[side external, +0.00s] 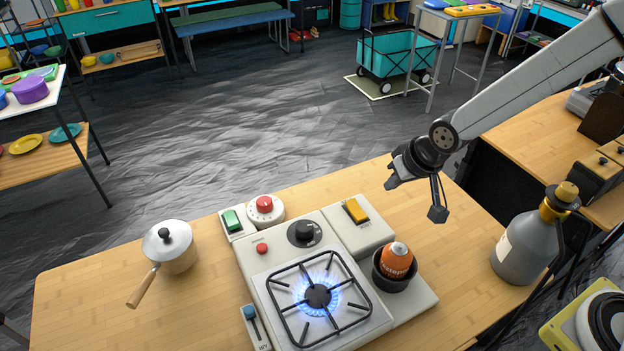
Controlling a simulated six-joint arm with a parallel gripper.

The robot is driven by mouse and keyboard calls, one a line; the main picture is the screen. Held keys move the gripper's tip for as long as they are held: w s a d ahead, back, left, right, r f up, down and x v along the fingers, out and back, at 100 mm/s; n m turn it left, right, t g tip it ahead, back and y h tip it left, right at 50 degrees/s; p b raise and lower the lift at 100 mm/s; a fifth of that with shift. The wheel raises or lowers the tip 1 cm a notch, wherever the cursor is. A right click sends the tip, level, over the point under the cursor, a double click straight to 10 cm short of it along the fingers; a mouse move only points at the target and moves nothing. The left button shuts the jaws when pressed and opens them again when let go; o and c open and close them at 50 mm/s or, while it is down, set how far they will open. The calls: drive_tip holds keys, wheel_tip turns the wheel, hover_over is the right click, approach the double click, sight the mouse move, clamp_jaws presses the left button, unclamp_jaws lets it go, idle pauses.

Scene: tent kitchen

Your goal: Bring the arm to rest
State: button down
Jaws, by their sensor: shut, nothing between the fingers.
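My gripper (392,184) is shut and empty. It hangs in the air at the end of my arm, above the back right of the wooden table (75,291). It is apart from everything on the table. Below and left of it is the stove (257,291), whose burner (318,294) is lit with a blue flame. An orange gas canister (396,259) stands in a dark cup at the stove's right side.
A lidded pot (172,248) with a wooden handle stands on the table's left. A grey bottle (525,247) with a yellow cap stands at the right. A yellow switch (355,211), a green switch (231,220) and a red-topped dial (265,207) line the stove's back. The table's left front is clear.

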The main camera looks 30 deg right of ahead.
drive_tip(key=s+d+r+g+h, duration=0.1)
drive_tip(key=s+d+g, duration=0.1)
drive_tip(key=s+d, duration=0.8)
drive_tip(key=shift+s+d+n, duration=0.15)
drive_tip(key=shift+s+n, duration=0.25)
drive_tip(key=shift+s, duration=0.85)
drive_tip(key=shift+r, duration=0.1)
